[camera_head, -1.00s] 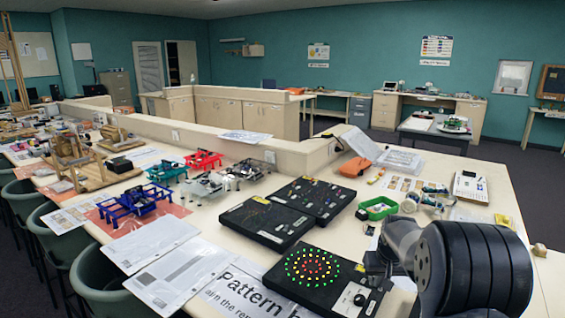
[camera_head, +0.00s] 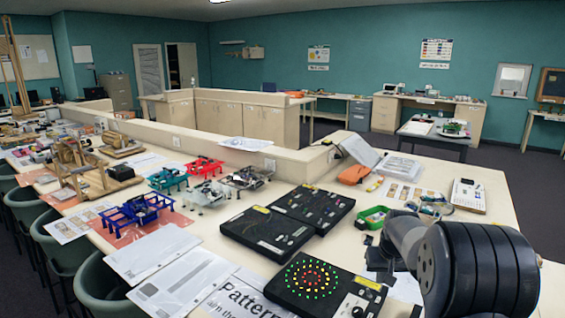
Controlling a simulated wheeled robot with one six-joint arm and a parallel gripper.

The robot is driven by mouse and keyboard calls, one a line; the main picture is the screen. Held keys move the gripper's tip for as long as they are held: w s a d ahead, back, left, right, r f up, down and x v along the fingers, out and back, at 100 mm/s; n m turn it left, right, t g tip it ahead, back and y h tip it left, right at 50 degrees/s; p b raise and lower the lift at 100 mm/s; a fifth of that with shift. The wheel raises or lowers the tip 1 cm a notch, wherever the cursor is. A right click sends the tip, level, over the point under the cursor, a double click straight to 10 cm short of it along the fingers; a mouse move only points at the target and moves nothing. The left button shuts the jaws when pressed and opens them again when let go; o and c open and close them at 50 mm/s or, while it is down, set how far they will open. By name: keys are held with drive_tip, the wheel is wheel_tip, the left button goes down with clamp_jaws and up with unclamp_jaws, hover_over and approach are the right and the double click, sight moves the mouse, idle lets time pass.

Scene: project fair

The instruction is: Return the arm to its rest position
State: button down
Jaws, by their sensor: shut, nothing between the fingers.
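My arm (camera_head: 470,268) fills the lower right of the head view, with a large black ribbed joint and a grey link. My gripper (camera_head: 379,264) shows only partly as a small dark shape at the left end of the arm, over the bench. It is shut and appears empty. It is just beyond the right corner of a black panel (camera_head: 345,298) with a ring pattern of green, yellow and red lights. The fingertips are hard to make out, and whether they touch anything cannot be told.
Two black boards (camera_head: 262,232) lie behind the lit panel. A green tray (camera_head: 375,216), an orange case (camera_head: 353,174) and a white box (camera_head: 468,196) lie farther back. Blue (camera_head: 133,210) and red (camera_head: 204,167) frames stand left. A low partition (camera_head: 290,160) edges the bench.

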sight(375, 297)
drive_tip(key=f+b, duration=0.1)
drive_tip(key=f, duration=0.2)
drive_tip(key=f+b, duration=0.2)
drive_tip(key=f, duration=0.1)
drive_tip(key=shift+w+a, duration=0.15)
drive_tip(key=shift+a, duration=0.05)
drive_tip(key=shift+d+f+b, duration=0.1)
drive_tip(key=shift+f+b, duration=0.25)
drive_tip(key=shift+b, duration=0.1)
drive_tip(key=shift+s+d+r+p, duration=0.4)
drive_tip(key=shift+d+r+p, duration=0.1)
drive_tip(key=shift+r, duration=0.3)
wheel_tip(375, 297, up, 9)
drive_tip(key=p, duration=0.6)
